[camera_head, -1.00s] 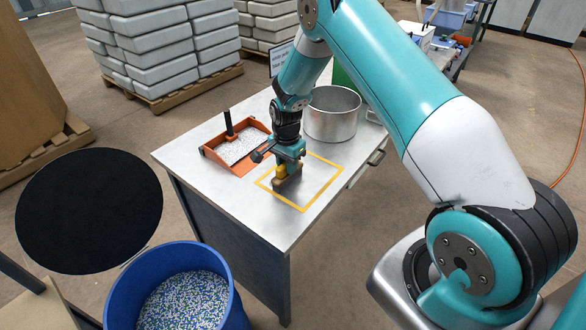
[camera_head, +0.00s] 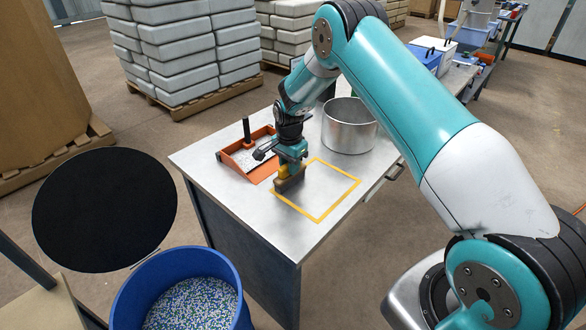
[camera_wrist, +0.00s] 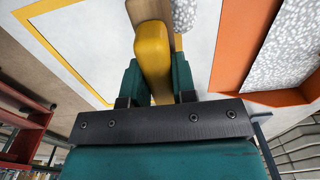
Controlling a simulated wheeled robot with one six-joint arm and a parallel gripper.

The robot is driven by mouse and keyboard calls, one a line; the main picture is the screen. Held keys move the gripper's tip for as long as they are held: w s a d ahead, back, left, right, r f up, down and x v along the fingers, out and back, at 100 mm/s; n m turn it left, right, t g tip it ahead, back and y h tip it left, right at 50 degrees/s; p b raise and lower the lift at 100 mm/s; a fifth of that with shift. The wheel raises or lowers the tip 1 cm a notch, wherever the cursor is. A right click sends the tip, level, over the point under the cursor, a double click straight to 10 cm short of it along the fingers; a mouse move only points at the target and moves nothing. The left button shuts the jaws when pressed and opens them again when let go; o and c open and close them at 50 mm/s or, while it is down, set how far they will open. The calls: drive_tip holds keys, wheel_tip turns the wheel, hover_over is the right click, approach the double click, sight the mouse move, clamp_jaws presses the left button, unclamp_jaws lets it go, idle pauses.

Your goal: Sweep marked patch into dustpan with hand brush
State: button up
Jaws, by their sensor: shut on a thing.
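My gripper (camera_head: 290,166) is shut on the hand brush (camera_head: 289,183), which has a yellow handle and a brown head. The brush is low at the table top, by the edge of the marked patch (camera_head: 319,220) nearest the dustpan. The patch is a yellow outline, and its visible inside looks bare. The orange dustpan (camera_head: 233,161) with a black upright handle lies just left of my gripper, holding pale granules. In the wrist view, the yellow handle (camera_wrist: 153,58) is between my fingers. A small speckled heap (camera_wrist: 184,14) lies beside the brush head, toward the dustpan (camera_wrist: 232,50).
A metal pot (camera_head: 349,128) stands on the table (camera_head: 235,210) behind the patch. A blue bin (camera_head: 235,272) of coloured pellets stands in front of the table, near a black disc (camera_head: 104,208). Stacked bags on a pallet are behind. The table's front corner is clear.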

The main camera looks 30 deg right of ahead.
drive_tip(key=shift+w+a+f+b, duration=0.1)
drive_tip(key=shift+w+a+b, duration=0.3)
drive_tip(key=shift+w, duration=0.5)
drive_tip(key=shift+w+a+b, duration=0.25)
drive_tip(key=shift+w+b, duration=0.3)
drive_tip(key=shift+w, duration=0.35)
drive_tip(key=shift+w+a+f+b, duration=0.1)
drive_tip(key=shift+w+a+b, duration=0.3)
drive_tip(key=shift+w, duration=0.5)
drive_tip(key=shift+w+a+r+b, duration=0.15)
drive_tip(key=shift+w+r+b, duration=0.2)
drive_tip(key=shift+w, duration=0.3)
clamp_jaws()
wheel_tip(320, 180, up, 7)
drive_tip(key=s+d+p, duration=0.1)
drive_tip(key=s+p, duration=0.2)
drive_tip(key=p, duration=0.2)
drive_tip(key=shift+p, duration=0.35)
drive_tip(key=shift+f, duration=0.1)
